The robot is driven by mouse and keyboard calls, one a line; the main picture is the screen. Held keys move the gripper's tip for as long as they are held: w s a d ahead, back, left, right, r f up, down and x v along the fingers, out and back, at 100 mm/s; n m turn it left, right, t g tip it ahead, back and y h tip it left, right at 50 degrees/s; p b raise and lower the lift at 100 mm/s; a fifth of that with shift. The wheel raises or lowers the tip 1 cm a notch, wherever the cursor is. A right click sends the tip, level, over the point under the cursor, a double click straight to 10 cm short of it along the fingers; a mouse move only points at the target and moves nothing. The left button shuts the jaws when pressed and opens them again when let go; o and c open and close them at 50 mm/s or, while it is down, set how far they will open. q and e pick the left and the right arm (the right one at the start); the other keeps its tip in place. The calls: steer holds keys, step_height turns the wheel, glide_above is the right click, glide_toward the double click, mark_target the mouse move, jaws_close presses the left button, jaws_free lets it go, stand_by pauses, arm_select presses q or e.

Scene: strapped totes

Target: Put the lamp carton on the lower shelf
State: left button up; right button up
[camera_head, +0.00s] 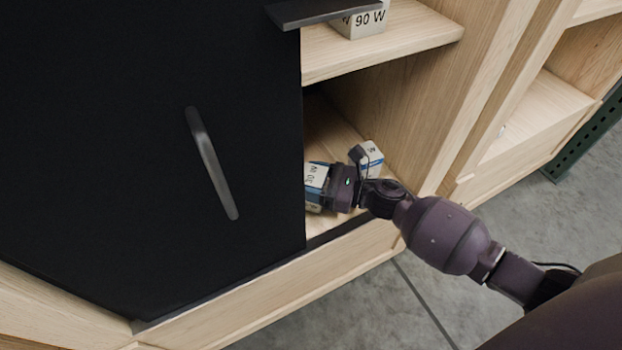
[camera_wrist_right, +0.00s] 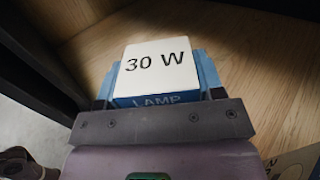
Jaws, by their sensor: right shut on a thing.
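The lamp carton (camera_wrist_right: 155,65), white on top with "30 W" and blue below with "LAMP", is between the fingers of my right gripper (camera_wrist_right: 158,88) in the right wrist view. In the head view my right gripper (camera_head: 332,187) reaches into the lower compartment from the right, shut on this carton (camera_head: 315,178). The carton is over the lower shelf (camera_head: 330,128), near its front and beside the black door. I cannot tell whether its underside touches the shelf. My left gripper is not in view.
Another white and blue carton (camera_head: 372,157) stands on the lower shelf just behind my gripper. A "90 W" carton (camera_head: 360,22) sits on the upper shelf (camera_head: 400,38). A black door (camera_head: 120,130) with a grey handle (camera_head: 212,163) covers the left side. Bare shelf lies deeper inside.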

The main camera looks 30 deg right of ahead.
steer(key=shift+r, duration=0.1)
steer(key=shift+f, duration=0.3)
steer(key=o, duration=0.9)
steer(key=shift+r, duration=0.1)
steer(key=shift+o, duration=0.2)
steer(key=shift+d+r, duration=0.1)
steer(key=shift+r, duration=0.2)
steer(key=p+v, duration=0.1)
steer(key=v, duration=1.1)
steer(key=shift+f, duration=0.1)
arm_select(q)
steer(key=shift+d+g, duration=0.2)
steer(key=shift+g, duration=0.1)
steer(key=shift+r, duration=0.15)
